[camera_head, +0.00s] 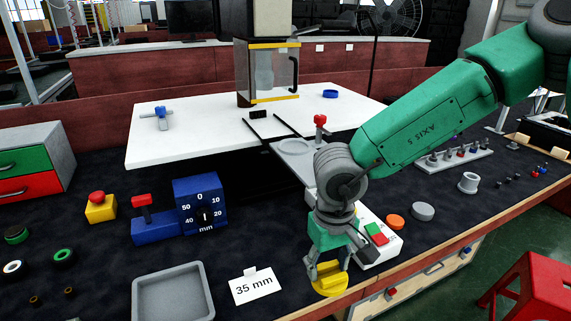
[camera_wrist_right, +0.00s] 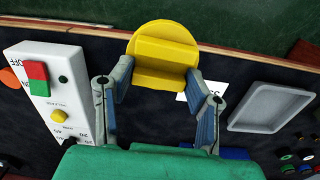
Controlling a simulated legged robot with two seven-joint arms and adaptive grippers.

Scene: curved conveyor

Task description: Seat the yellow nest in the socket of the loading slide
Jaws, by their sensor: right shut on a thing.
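The yellow nest (camera_head: 331,287), a round disc with a raised bar across it, is at the front edge of the bench. My right gripper (camera_head: 328,268) points down over it and is shut on its bar. In the right wrist view the nest (camera_wrist_right: 163,44) sits between the fingertips of my gripper (camera_wrist_right: 160,72). I cannot tell whether it touches the bench. The loading slide (camera_head: 312,168) lies further back, with a grey round socket (camera_head: 295,147) and a red knob (camera_head: 320,121); my right arm partly covers it. My left gripper is not in view.
A control box (camera_head: 384,243) with red and green buttons stands close beside the gripper. Left are a "35 mm" card (camera_head: 255,288), a grey tray (camera_head: 172,292) and a blue dial block (camera_head: 201,203). An orange disc (camera_head: 396,222) and grey disc (camera_head: 423,211) lie to the right.

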